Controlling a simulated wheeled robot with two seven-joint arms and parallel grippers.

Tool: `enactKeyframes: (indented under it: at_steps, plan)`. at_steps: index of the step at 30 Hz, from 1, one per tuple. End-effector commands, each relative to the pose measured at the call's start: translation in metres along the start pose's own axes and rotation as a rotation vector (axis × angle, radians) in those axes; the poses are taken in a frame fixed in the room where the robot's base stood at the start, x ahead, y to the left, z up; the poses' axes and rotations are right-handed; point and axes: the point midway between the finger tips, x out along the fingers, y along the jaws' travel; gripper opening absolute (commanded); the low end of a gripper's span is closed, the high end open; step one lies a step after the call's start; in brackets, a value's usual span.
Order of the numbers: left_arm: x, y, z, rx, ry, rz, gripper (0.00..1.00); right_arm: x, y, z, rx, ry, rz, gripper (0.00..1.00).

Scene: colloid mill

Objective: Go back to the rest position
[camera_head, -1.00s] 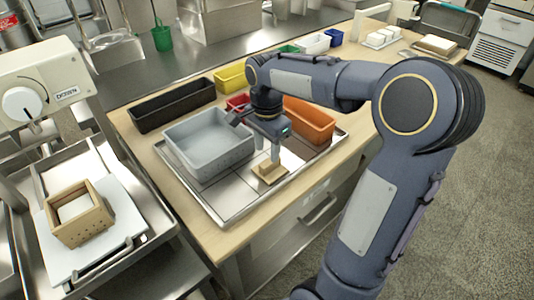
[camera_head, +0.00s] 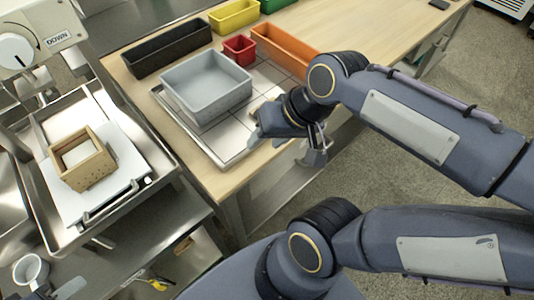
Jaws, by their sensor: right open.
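My right gripper (camera_head: 316,152) is open, with nothing seen between its fingers. It hangs just past the front edge of the wooden table, to the right of the metal tray (camera_head: 222,150). Its wrist covers the tray's right front part. A small tan piece (camera_head: 262,104) shows on the tray beside the wrist, mostly hidden by it.
A grey bin (camera_head: 205,108) stands on the tray. Black (camera_head: 168,52), yellow (camera_head: 235,17), red (camera_head: 239,51) and orange (camera_head: 287,47) bins are around it. A wooden box (camera_head: 82,170) sits on a white board at the left. Table room is clear at the back right.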

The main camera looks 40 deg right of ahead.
Motion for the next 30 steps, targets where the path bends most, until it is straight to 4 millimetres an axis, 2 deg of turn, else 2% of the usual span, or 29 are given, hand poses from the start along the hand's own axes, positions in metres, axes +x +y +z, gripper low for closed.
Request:
enactKeyframes:
  at_steps: [1, 5, 16, 20, 27, 30]
  plan:
    - [0.0, 0.0, 0.0, 0.0, 0.0, 0.0, 0.33, 0.006, -0.001, 0.016, -0.076, 0.026, -0.028, 0.41]
    - [0.0, 0.0, 0.0, 0.0, 0.0, 0.0, 0.33, 0.017, -0.003, 0.038, -0.211, 0.068, -0.066, 0.41]
    - [-0.002, 0.001, -0.001, 0.0, 0.0, 0.0, 0.33, 0.017, -0.004, 0.041, -0.244, 0.077, -0.072, 0.41]
    - [-0.021, 0.009, -0.01, 0.0, 0.0, 0.0, 0.33, -0.003, -0.013, 0.035, -0.244, 0.076, -0.072, 0.41]
    - [-0.075, 0.034, -0.038, 0.0, 0.001, 0.0, 0.33, -0.06, -0.039, 0.018, -0.243, 0.076, -0.072, 0.41]
    - [-0.081, 0.037, -0.041, 0.0, 0.001, 0.0, 0.33, -0.066, -0.042, 0.016, -0.243, 0.076, -0.071, 0.41]
